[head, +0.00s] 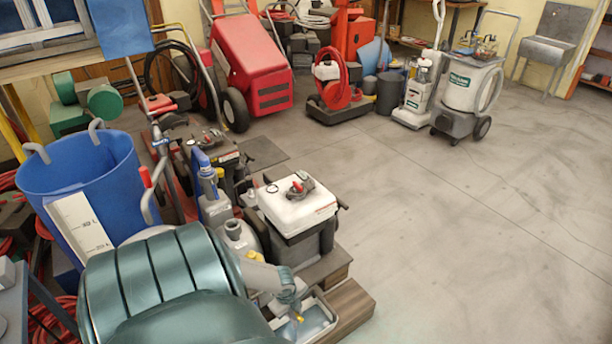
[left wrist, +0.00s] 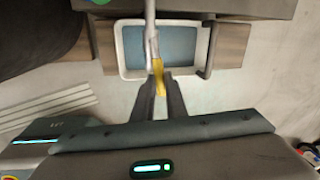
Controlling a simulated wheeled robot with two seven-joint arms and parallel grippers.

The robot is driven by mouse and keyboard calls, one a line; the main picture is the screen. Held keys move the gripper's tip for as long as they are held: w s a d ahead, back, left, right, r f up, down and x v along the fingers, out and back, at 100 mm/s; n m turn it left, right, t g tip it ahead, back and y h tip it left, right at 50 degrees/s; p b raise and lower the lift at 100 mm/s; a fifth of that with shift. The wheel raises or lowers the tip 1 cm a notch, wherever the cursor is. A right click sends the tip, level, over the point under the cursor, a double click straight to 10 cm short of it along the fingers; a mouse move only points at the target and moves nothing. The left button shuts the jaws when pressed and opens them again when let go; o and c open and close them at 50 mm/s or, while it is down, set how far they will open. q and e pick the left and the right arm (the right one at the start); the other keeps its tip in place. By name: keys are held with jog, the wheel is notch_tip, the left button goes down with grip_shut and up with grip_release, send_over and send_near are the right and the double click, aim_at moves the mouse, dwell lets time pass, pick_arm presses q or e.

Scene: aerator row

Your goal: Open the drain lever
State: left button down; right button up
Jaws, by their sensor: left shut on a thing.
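The drain lever (left wrist: 158,75) is a yellow handle at the end of a pale grey drain pipe (left wrist: 151,35) in the left wrist view. My left gripper (left wrist: 168,82) is shut on the lever, with one dark finger on either side. In the head view a small yellow part of the lever (head: 298,318) shows above a shallow pale tray (head: 327,308), and my large teal arm covers much of the area to its left. The tray (left wrist: 128,70) has a blue-grey inside and lies beyond the lever in the left wrist view. My right gripper is not in view.
A wooden step (head: 350,308) stands beside the tray. Behind it is a machine with a white tank (head: 297,207). A blue tub (head: 75,180) stands at the left, and a red machine (head: 250,65) farther back. The floor at the right is clear.

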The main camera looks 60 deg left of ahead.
pick_arm(q)
jog(key=shift+s+f+m, duration=0.1)
jog(key=shift+m, duration=0.2)
jog(key=shift+s+m+b, duration=0.35)
jog(key=shift+m+b, duration=0.25)
jog(key=shift+b, duration=0.1)
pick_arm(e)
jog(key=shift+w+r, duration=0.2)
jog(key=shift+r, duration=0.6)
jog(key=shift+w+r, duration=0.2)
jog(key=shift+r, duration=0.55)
pick_arm(q)
jog(key=c, duration=1.8)
grip_release()
jog(key=shift+o, duration=0.2)
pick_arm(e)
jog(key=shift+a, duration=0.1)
